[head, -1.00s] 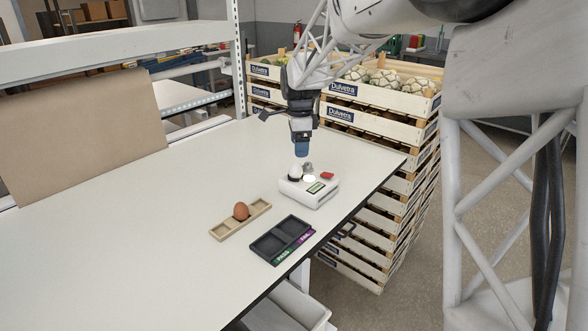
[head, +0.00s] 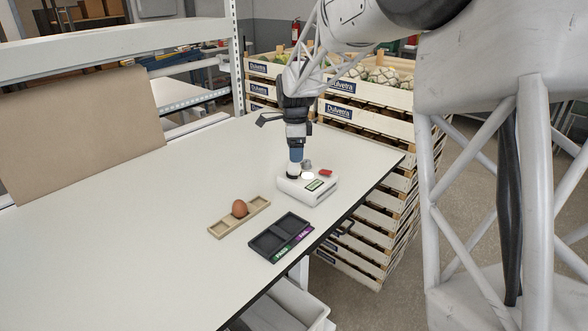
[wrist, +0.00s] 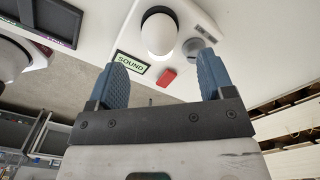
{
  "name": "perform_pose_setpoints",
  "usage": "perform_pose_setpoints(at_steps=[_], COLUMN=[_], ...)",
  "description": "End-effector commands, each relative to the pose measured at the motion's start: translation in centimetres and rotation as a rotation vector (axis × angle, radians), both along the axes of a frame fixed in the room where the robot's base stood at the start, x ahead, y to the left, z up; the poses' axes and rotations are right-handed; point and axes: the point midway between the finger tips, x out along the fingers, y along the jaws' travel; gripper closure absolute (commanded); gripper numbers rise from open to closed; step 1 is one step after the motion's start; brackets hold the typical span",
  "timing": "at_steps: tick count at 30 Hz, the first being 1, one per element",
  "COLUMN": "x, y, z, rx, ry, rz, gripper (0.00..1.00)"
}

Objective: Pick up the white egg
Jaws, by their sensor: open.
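The white egg (wrist: 159,33) sits upright in a dark cup on the white tester (head: 318,190); the tester's display reads SOUND in the wrist view (wrist: 132,63). My gripper (head: 296,161) points down right over the cup and hides most of the egg in the head view. In the wrist view my blue fingertips (wrist: 163,62) are spread apart, with the egg ahead of the gap between them and nothing held. I cannot tell whether the tips are level with the egg.
A brown egg (head: 239,208) sits in a wooden tray (head: 220,228) left of the tester. A dark two-pocket PASS/FAIL tray (head: 281,237) lies in front. The tester has a red button (head: 326,172) and a grey knob (head: 306,163). Stacked crates (head: 365,125) stand behind the table; its left side is clear.

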Motion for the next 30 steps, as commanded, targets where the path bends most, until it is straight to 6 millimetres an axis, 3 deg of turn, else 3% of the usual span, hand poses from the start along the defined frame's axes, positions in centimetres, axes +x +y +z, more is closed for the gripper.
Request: perform_pose_setpoints(at_steps=[11, 24, 30], x=[0.0, 0.0, 0.0], y=[0.0, 0.3, 0.3], z=[-0.2, -4.5, -5.2], rx=[0.0, 0.0, 0.0], ry=[0.0, 0.001, -0.001], rz=[0.0, 0.0, 0.0], gripper=[0.25, 0.25, 0.25])
